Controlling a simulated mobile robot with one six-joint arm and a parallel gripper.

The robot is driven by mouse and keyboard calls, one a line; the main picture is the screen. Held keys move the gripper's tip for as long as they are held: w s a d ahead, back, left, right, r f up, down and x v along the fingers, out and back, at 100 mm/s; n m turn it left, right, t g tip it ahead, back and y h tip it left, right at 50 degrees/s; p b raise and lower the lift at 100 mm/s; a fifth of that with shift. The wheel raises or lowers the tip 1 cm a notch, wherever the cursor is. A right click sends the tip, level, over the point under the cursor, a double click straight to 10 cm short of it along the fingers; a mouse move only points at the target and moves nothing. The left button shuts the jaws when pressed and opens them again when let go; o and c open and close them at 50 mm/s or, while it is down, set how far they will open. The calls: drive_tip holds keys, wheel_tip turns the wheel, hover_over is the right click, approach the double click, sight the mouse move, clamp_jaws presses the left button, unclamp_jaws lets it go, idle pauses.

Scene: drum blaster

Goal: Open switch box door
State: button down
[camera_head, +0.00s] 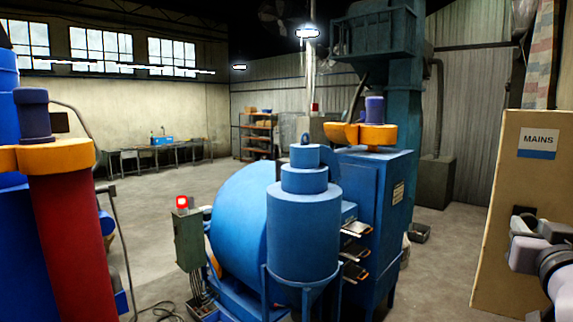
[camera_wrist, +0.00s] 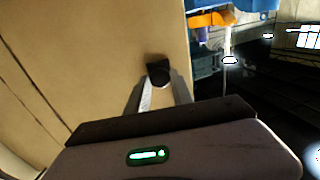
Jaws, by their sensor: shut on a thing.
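The switch box (camera_head: 500,185) is a tall beige cabinet at the right edge of the head view, with a white and blue "MAINS" label (camera_head: 538,142). Its beige door face (camera_wrist: 90,50) fills the left half of the wrist view. A small black handle (camera_wrist: 158,72) sticks out near the door's edge. My gripper (camera_wrist: 160,84) is shut on this handle, one finger on each side. In the head view my gripper (camera_head: 522,222) is at the front of the box, and my arm hides part of it. I cannot tell whether the door stands ajar.
A big blue drum machine (camera_head: 240,215) with a blue cylinder (camera_head: 303,230) stands in the middle. A grey-green control box (camera_head: 189,238) with a red light is left of it. A red cylinder (camera_head: 70,240) is at the far left. Concrete floor (camera_head: 440,250) is clear beside the switch box.

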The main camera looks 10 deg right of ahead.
drive_tip(key=shift+s+a+r+n+t+y+p, duration=0.2)
drive_tip(key=shift+s+r+p, duration=0.1)
drive_tip(key=shift+s+p, duration=0.2)
drive_tip(key=shift+s+a+r+n+t+y+p, duration=0.15)
drive_tip(key=shift+s+r+n+t+y+p, duration=0.1)
drive_tip(key=shift+s+p, duration=0.25)
drive_tip(key=shift+s+a+f+y+p, duration=0.15)
drive_tip(key=shift+s+f+y+p, duration=0.15)
drive_tip(key=shift+s, duration=0.1)
drive_tip(key=c, duration=1.5)
unclamp_jaws()
drive_tip(key=o, duration=0.4)
drive_tip(key=shift+s, duration=0.15)
drive_tip(key=shift+f, duration=0.1)
drive_tip(key=shift+f, duration=0.1)
